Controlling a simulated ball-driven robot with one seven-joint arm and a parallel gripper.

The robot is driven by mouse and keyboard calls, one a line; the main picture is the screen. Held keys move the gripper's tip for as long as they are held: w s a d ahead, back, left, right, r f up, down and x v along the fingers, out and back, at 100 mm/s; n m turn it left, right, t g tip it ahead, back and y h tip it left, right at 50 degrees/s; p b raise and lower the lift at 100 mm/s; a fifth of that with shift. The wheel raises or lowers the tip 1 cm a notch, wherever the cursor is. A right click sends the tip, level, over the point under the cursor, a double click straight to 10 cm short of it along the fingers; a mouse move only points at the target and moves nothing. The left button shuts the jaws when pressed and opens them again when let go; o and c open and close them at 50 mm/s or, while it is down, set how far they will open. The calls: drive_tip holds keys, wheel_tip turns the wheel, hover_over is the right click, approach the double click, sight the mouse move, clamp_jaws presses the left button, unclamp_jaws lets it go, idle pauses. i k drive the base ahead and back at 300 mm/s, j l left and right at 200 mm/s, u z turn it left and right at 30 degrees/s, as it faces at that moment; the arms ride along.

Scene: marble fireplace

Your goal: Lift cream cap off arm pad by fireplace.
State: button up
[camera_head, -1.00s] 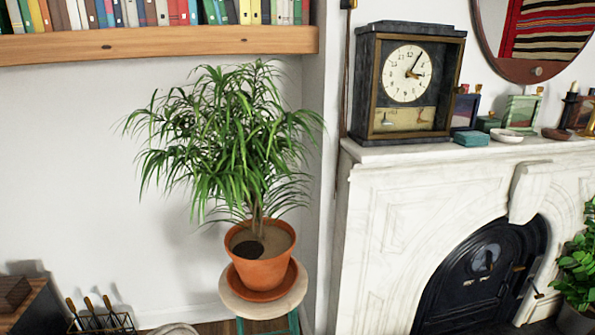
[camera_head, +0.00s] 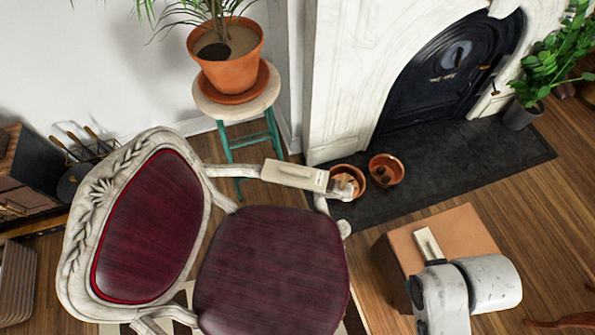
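A cream, flat, oblong piece (camera_head: 293,175), which looks like the cream cap, lies on the arm of an ornate chair, on the side toward the fireplace. It has a thin raised strip along its top. The pad under it is mostly hidden. The pale carved chair (camera_head: 74,250) has a dark red seat and back. The marble fireplace (camera_head: 345,75) stands behind. White rounded links of my arm show at the lower right, over a brown box. I cannot make out my gripper's fingers.
The brown box (camera_head: 465,228) bears another cream oblong piece (camera_head: 428,243). Terracotta pots (camera_head: 386,170) sit on the dark hearth (camera_head: 470,160) near the chair arm's front end. A potted plant (camera_head: 228,72) stands on a stool (camera_head: 238,103) behind.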

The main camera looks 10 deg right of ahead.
sight(315, 180)
drive_tip(key=k+j, duration=0.6)
drive_tip(key=i+j, duration=0.15)
drive_tip(key=j, duration=0.25)
drive_tip(key=i+j, duration=0.1)
drive_tip(key=j, duration=0.3)
drive_tip(key=i+j+u, duration=0.1)
drive_tip(key=j, duration=0.3)
drive_tip(key=i+j, duration=0.2)
drive_tip(key=i, duration=0.2)
drive_tip(key=i+j, duration=0.15)
drive_tip(key=i, duration=0.25)
